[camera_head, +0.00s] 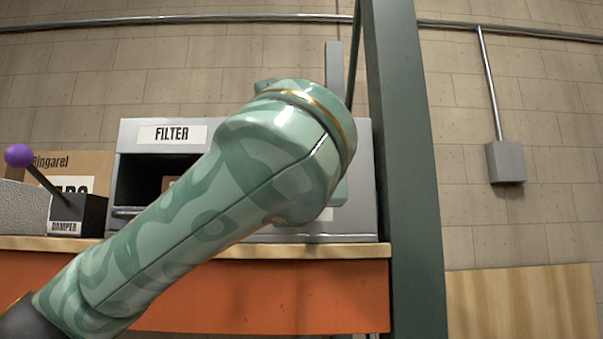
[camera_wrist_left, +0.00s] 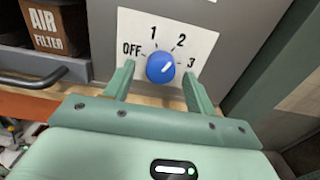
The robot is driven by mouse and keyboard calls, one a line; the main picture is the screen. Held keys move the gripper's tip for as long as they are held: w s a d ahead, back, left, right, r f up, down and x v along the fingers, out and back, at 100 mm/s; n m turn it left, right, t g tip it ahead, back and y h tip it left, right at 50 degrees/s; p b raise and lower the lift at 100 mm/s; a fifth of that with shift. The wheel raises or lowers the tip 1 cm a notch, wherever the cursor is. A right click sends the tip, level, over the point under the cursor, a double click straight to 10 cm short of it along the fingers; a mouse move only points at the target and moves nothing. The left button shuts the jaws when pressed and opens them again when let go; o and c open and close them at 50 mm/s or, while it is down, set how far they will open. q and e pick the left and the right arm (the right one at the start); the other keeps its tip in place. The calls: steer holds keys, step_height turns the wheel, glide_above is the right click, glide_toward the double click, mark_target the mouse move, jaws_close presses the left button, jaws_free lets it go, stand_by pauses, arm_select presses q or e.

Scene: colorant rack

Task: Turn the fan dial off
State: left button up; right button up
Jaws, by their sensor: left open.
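The fan dial (camera_wrist_left: 160,67) is a round blue knob on a white plate marked OFF, 1, 2 and 3 in the left wrist view. Its white mark points to the upper right, seemingly between 2 and 3. My left gripper (camera_wrist_left: 158,73) is open, with one finger on each side of the dial. I cannot tell whether the fingers touch it. In the head view my left arm covers the dial and the gripper. My right gripper is not in view.
The grey FILTER housing (camera_head: 128,132) stands on a wood-edged shelf (camera_head: 290,251). A brown AIR FILTER box (camera_wrist_left: 58,30) sits inside its opening. The DAMPER lever with a purple ball (camera_head: 19,155) is at the left. A green post (camera_head: 405,150) rises close on the right.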

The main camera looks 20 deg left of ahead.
arm_select(q)
steer(key=shift+w+a, duration=0.1)
steer(key=shift+w, duration=0.1)
steer(key=c, duration=1)
steer(key=shift+o, duration=0.2)
steer(key=shift+f, duration=0.1)
